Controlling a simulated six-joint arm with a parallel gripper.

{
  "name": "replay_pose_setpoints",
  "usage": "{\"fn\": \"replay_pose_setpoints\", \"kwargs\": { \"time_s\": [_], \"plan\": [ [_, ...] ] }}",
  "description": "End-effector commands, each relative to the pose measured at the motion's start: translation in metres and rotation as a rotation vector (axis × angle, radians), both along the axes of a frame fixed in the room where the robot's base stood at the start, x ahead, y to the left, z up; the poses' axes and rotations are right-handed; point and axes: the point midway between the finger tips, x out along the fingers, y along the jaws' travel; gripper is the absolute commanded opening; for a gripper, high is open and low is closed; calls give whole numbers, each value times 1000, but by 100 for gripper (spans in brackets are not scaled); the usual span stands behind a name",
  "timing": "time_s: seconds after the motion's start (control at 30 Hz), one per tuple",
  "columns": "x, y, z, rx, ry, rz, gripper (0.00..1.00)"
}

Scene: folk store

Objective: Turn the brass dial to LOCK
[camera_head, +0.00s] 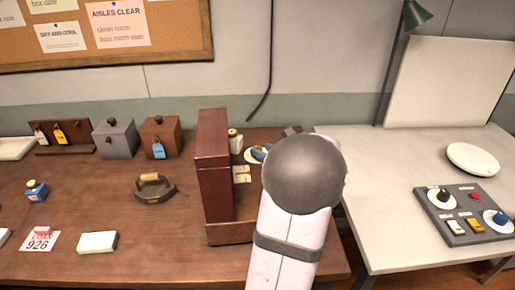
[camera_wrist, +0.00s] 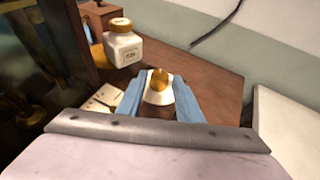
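The brass dial (camera_wrist: 160,78) sits on a pale round plate (camera_wrist: 158,97) in the wrist view. My gripper (camera_wrist: 159,88) has two blue fingers, one on each side of the dial, with a visible gap around the knob. Whether either finger touches the dial cannot be told. In the head view the blue fingertips of my gripper (camera_head: 258,153) are by the pale plate, right of the dark red case (camera_head: 212,165), and my arm hides most of that spot. No LOCK mark is legible.
A white jar (camera_wrist: 123,46) with a brass lid stands behind and left of the dial. Pale cards (camera_wrist: 104,98) lie left of my gripper. A flat iron (camera_head: 154,188) stands left of the case. A control panel (camera_head: 470,215) sits on the right table.

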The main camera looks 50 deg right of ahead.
Motion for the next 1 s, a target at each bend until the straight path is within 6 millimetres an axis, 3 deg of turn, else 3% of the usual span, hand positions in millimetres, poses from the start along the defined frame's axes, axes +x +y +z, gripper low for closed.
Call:
{"fn": "replay_pose_setpoints", "kwargs": {
  "time_s": [0.3, 0.73, 0.87, 1.0],
  "plan": [
    [33, -11, -14, -1, 0, 1, 32],
    [40, -14, -17, -1, -1, 0, 32],
    [40, -14, -17, 0, 0, 0, 3],
    [40, -14, -17, -1, 0, 1, 3]
  ]
}}
